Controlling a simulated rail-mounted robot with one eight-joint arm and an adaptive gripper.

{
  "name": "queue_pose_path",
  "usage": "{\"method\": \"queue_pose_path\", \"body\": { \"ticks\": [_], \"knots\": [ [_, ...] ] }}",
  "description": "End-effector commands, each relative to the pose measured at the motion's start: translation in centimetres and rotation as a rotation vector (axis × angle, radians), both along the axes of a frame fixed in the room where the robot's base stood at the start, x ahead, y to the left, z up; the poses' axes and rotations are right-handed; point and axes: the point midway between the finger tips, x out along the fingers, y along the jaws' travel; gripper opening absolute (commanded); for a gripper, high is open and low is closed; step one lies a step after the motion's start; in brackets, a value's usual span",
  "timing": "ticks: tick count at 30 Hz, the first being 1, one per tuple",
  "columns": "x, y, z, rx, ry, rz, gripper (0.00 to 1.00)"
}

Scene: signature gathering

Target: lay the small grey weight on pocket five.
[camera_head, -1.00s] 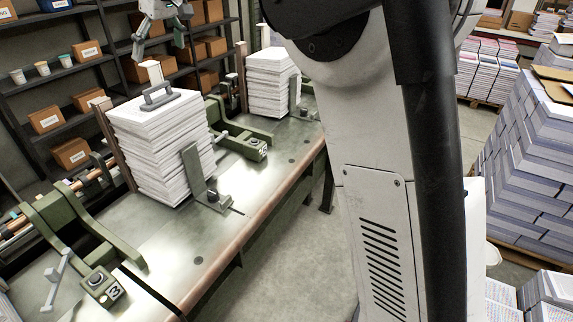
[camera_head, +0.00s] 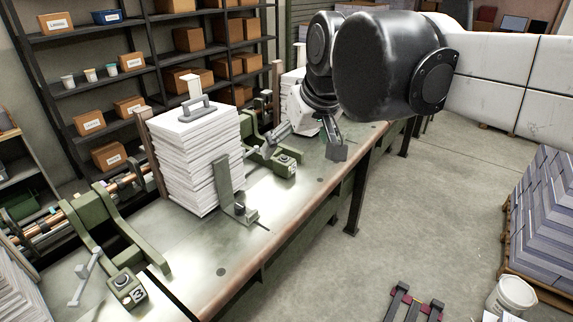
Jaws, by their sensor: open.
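A small grey weight with a raised handle (camera_head: 197,110) lies on top of the nearer tall stack of white paper (camera_head: 195,165). My gripper (camera_head: 312,146) is to the right of that stack, over the bench, with its fingers spread apart and nothing seen between them. It is apart from the weight. A second white stack (camera_head: 291,85) stands farther back, partly hidden behind my gripper and arm. A dark number plate reading 3 (camera_head: 137,295) marks the nearest pocket. The number plate farther along (camera_head: 291,171) is too small to read, so I cannot tell which pocket is five.
The green metal bench (camera_head: 190,255) has upright brackets (camera_head: 229,190) and green lever arms along it. Shelves with boxes (camera_head: 110,155) stand behind. The floor to the right is open, with a paper pallet (camera_head: 545,220) and a white bucket (camera_head: 510,295).

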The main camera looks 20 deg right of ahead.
Motion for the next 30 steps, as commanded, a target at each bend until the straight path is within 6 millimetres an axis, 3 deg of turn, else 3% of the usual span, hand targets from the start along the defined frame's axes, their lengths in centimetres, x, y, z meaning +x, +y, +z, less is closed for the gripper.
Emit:
{"method": "queue_pose_path", "body": {
  "ticks": [1,6,12,16,30],
  "knots": [
    [-2.0,-0.7,-1.5,0.003,-0.008,-0.023,0.88],
    [-7.3,-2.4,-6.2,0.013,-0.038,-0.1,0.88],
    [-11.5,-3.7,-10.7,0.024,-0.066,-0.163,0.88],
    [-12.6,-4.0,-12.1,0.027,-0.074,-0.181,0.88],
    [-12.8,-4.0,-12.9,0.029,-0.076,-0.185,0.88]
  ]
}}
